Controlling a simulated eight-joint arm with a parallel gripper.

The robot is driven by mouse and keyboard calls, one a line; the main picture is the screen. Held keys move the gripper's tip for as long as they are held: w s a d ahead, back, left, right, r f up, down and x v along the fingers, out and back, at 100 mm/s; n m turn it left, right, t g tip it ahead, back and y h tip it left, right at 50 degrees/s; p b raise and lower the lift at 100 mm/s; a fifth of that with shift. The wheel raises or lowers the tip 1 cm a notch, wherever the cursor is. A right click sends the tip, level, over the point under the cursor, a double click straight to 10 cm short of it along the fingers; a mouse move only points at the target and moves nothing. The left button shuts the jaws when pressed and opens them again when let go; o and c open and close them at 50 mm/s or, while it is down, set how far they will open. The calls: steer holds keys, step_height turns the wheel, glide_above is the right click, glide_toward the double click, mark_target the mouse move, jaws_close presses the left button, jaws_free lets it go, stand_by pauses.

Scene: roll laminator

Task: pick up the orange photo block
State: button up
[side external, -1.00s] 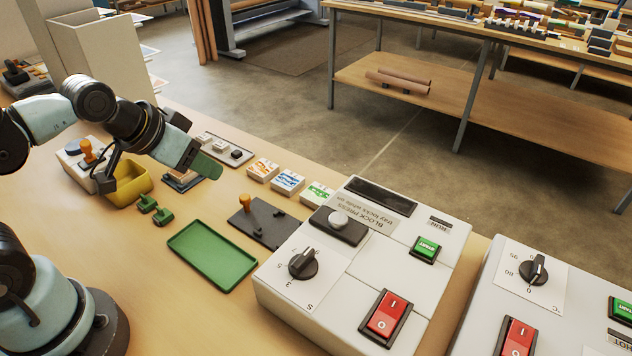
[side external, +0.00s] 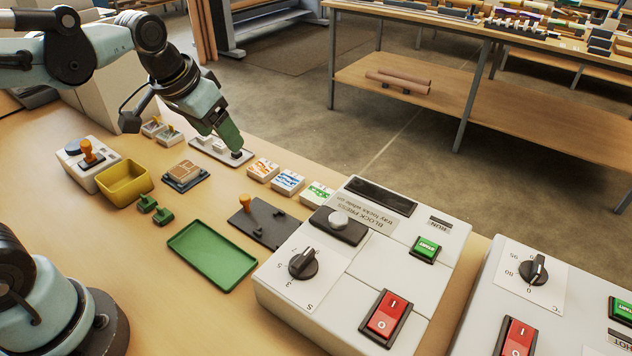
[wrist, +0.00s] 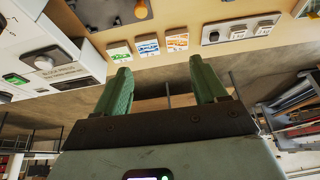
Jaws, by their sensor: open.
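The orange photo block (side external: 263,169) is a small white block with an orange picture on top. It lies flat at the left end of a row with the blue block (side external: 288,181) and the green block (side external: 317,194). In the wrist view, the orange block (wrist: 177,41) lies beyond the fingers, at the right of that row. In the wrist view, my gripper (wrist: 160,82) shows two green fingers, apart and empty.
The block press (side external: 365,260) stands right of the row. A dark plate with an orange-handled tool (side external: 262,225) and a green tray (side external: 212,256) lie nearer. A yellow bin (side external: 125,183) and small green pieces (side external: 155,208) are at left.

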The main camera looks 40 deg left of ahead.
steer(key=w+a+g, duration=0.2)
steer(key=w+g, duration=0.1)
steer(key=w, duration=0.4)
steer(key=g, duration=0.2)
glide_toward(260, 169)
step_height(260, 169, down, 9)
steer(key=shift+s+a+r, duration=0.1)
steer(key=shift+a+r, duration=0.05)
steer(key=shift+r, duration=0.05)
steer(key=shift+c, duration=0.4)
steer(key=c, duration=0.8)
